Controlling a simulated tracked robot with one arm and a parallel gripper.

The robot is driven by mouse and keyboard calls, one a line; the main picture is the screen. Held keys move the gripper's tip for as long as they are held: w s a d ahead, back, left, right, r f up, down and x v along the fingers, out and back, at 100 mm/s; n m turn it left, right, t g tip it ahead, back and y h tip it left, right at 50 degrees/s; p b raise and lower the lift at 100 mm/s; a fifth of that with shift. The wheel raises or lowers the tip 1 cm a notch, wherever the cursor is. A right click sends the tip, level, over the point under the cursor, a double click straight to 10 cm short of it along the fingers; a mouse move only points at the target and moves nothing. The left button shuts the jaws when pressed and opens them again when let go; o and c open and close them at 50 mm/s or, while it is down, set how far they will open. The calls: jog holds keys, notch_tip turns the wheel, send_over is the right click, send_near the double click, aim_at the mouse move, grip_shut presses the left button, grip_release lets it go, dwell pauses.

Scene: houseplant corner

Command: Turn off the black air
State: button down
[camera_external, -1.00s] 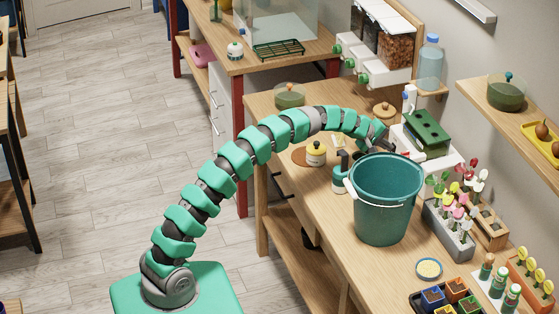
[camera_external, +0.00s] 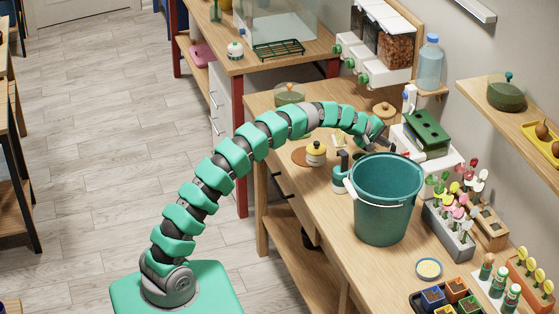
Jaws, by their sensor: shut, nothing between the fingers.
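My gripper (camera_external: 388,146) is at the end of the green arm, over the back part of the wooden bench, just behind the teal bucket. Its dark fingers are small in the picture and look shut and empty. Right of it stands a white unit (camera_external: 440,157) with a green box (camera_external: 427,131) on top and a slim white upright with a blue part behind. I cannot make out a black air control clearly; the gripper and the bucket hide part of this area. I cannot tell whether the fingertips touch the white unit.
The teal bucket (camera_external: 384,200) stands close in front of my gripper. A yellow jar (camera_external: 316,153) and a dark-handled bottle (camera_external: 340,175) are to the left. A round wooden lid (camera_external: 384,109) lies behind. A planter of flowers (camera_external: 449,228) stands at the right.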

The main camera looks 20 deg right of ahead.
jog(key=v, duration=1.2)
jog(key=shift+r+b, duration=0.3)
jog(key=shift+r, duration=0.05)
jog(key=shift+d, duration=0.15)
